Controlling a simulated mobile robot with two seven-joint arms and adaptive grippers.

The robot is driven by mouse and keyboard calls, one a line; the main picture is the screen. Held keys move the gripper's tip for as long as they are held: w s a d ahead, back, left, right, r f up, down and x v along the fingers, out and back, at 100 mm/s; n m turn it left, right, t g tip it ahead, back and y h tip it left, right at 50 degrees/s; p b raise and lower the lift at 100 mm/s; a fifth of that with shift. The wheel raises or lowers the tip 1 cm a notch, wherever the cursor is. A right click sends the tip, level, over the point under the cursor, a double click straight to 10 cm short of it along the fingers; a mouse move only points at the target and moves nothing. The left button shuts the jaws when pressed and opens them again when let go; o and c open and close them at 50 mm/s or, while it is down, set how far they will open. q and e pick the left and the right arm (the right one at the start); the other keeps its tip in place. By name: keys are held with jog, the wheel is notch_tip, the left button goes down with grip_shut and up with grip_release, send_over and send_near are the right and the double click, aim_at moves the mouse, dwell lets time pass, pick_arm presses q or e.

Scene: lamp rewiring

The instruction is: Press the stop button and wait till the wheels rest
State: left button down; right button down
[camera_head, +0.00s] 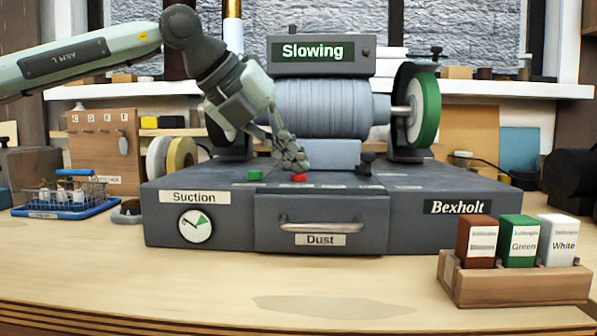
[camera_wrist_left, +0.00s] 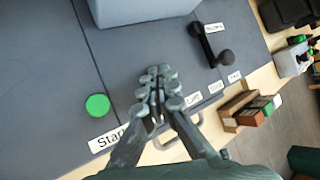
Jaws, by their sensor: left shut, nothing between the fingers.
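The grey grinding machine (camera_head: 440,185) has a sign (camera_head: 312,52) reading "Slowing". A red button (camera_head: 298,177) and a green button (camera_head: 254,174) sit on its top. My left gripper (camera_head: 294,162) is shut and empty, pointing down with its fingertips right over the red button; I cannot tell whether they touch it. In the left wrist view the green button (camera_wrist_left: 97,105) lies left of my shut fingers (camera_wrist_left: 157,80), by a "Start" label, and the red button is hidden. The green-edged wheel (camera_head: 424,108) is on the right; my arm largely covers the left wheel. My right gripper is out of view.
The drawer marked "Dust" (camera_head: 320,215) is shut, with a handle sticking out in front. A wooden holder (camera_head: 515,282) with labelled boxes stands front right. A blue wire basket (camera_head: 65,200) is at the left. The front middle of the bench is clear.

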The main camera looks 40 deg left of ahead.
aim_at(294, 175)
pick_arm(q)
jog(key=shift+r+p, duration=0.55)
jog(key=shift+r, duration=0.3)
notch_tip(294, 175, up, 5)
jog(key=p, duration=0.4)
dwell(0.7)
